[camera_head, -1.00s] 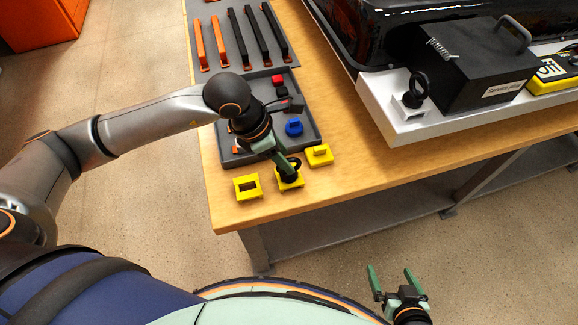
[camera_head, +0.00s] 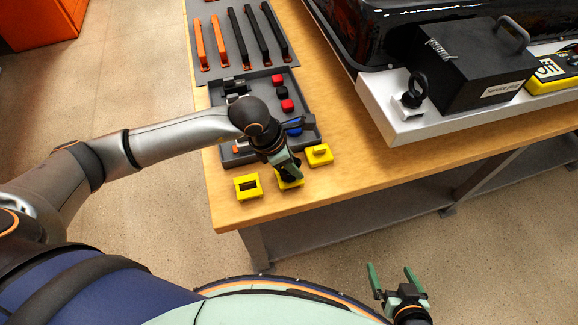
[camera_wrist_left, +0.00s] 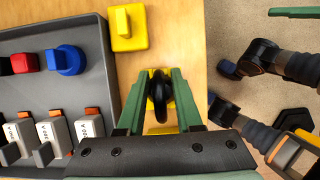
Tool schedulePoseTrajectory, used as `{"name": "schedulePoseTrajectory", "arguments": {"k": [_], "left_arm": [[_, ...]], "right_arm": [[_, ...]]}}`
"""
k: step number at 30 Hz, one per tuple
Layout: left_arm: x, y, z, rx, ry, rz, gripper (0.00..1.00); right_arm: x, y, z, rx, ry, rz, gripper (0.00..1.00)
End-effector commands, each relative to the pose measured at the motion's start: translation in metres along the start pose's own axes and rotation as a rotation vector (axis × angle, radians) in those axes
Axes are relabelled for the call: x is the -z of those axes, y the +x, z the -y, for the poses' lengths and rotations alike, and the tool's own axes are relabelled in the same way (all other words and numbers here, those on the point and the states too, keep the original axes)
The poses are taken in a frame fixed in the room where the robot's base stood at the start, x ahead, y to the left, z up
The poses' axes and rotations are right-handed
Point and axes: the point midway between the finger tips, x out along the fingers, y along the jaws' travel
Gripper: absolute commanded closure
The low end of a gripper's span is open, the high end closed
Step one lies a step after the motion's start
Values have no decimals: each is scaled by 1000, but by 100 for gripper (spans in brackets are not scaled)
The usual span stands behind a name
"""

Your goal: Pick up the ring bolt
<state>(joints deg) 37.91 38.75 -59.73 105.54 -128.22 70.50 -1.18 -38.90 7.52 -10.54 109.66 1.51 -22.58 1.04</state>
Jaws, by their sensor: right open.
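The black ring bolt (camera_wrist_left: 160,95) stands in a yellow holder (camera_head: 291,185) near the table's front edge. In the left wrist view its ring shows nearly edge-on. My left gripper (camera_head: 290,174) reaches down over it, and in the head view it hides most of the bolt. In the left wrist view the left fingers (camera_wrist_left: 161,72) stand on either side of the ring, with narrow gaps of yellow showing. My right gripper (camera_head: 391,268) is open and empty, low in front of the table. Another black ring bolt (camera_head: 412,92) stands on the white ledge.
Yellow blocks (camera_head: 247,187) and (camera_head: 319,154) flank the holder closely. A grey tray (camera_head: 313,131) with red, black and blue parts lies behind. A black box (camera_head: 470,62) stands at the right. The table's front right stretch is clear.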

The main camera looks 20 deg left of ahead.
Motion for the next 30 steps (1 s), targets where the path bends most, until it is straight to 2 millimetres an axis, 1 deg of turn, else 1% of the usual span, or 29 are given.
{"name": "schedulePoseTrajectory", "arguments": {"k": [1,6,8,9,30], "left_arm": [[0,0,0,0,0,0,72],[0,0,0,0,0,0,92],[0,0,0,0,0,0,98],[0,0,0,0,0,-1,100],[1,0,0,0,-1,-2,100]], "right_arm": [[0,0,0,0,0,0,0],[0,0,0,0,0,0,0],[0,0,0,0,0,0,0],[0,0,0,0,0,0,0],[0,0,0,0,-1,0,0]]}}
